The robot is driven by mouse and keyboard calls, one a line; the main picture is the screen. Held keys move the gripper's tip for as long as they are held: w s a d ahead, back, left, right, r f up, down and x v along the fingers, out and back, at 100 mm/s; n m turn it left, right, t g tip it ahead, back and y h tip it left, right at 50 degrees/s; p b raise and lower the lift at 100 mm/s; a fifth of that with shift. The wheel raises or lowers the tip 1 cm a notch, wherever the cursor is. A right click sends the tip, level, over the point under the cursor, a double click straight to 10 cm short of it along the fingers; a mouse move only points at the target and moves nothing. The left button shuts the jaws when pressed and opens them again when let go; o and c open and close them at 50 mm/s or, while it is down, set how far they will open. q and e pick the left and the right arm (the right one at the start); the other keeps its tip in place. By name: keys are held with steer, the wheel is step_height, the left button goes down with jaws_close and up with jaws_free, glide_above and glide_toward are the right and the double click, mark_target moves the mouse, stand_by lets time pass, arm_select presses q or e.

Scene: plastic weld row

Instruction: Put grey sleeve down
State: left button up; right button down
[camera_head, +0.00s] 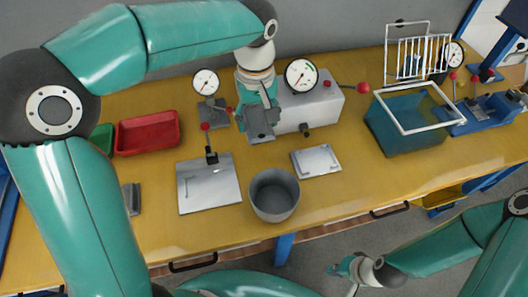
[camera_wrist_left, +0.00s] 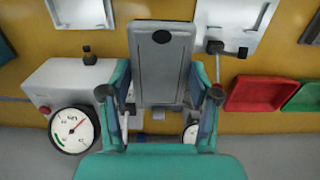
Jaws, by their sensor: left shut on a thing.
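The grey sleeve (camera_wrist_left: 162,62) is a flat, grey, box-like piece with a dark oval near one end. My left gripper (camera_wrist_left: 162,98) is shut on it, with one finger on each side. In the head view my left gripper (camera_head: 257,97) points down at the back middle of the bench, and the sleeve (camera_head: 261,124) shows below it, in front of the grey gauge box. I cannot tell whether the sleeve touches the bench. My right gripper (camera_head: 350,270) is low in the head view, off the bench's front edge; its fingers are too small to read.
The gauge box (camera_head: 318,108) is close right. A red tray (camera_head: 148,132) is left, a teal tank (camera_head: 405,135) right.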

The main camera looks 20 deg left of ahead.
mark_target(259, 166)
arm_select(q)
step_height(259, 166, down, 16)
steer(key=shift+f, duration=0.2)
stand_by(0.4)
steer(key=shift+f, duration=0.15)
steer(key=o, duration=1.2)
